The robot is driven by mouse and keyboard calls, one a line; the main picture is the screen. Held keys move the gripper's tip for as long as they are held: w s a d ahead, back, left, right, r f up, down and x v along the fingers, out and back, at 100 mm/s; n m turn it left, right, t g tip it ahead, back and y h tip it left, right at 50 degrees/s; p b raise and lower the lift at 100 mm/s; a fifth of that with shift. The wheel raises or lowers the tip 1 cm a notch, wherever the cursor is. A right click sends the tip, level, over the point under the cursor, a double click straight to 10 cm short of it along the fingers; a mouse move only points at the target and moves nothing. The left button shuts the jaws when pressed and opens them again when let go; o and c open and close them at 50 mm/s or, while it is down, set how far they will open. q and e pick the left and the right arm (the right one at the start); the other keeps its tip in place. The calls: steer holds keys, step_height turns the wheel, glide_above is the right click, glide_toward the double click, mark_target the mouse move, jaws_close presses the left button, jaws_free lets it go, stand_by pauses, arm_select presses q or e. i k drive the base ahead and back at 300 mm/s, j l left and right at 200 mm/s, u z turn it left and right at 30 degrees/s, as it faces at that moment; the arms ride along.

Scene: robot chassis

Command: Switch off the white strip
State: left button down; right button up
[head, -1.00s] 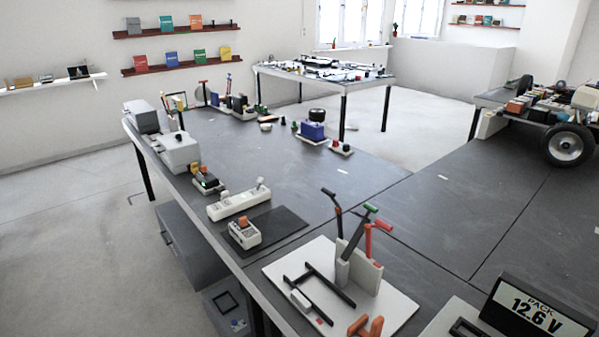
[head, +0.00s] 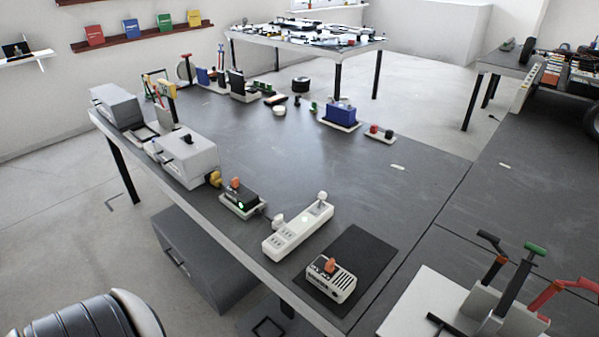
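The white strip (head: 283,241) lies on the dark table near its front edge, running diagonally from lower left to upper right. Its lower-left part shows outlet sockets. A white plug (head: 279,221) is at its left side, and another white piece (head: 322,197) stands up at its far right end. A small pale spot shows on its top near the middle; I cannot tell the switch position clearly. Neither gripper is in view. A dark and white rounded part of my arm shows at the bottom left corner.
A white box with an orange top (head: 331,282) sits on a black mat (head: 364,262) right of the strip. A device with a green light (head: 241,200) and a grey box (head: 188,159) stand to the left. A tool rack (head: 497,300) is at lower right.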

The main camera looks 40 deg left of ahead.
mark_target(323, 196)
steer(key=j, duration=1.2)
steer(key=k+j, duration=0.15)
steer(key=j, duration=1.05)
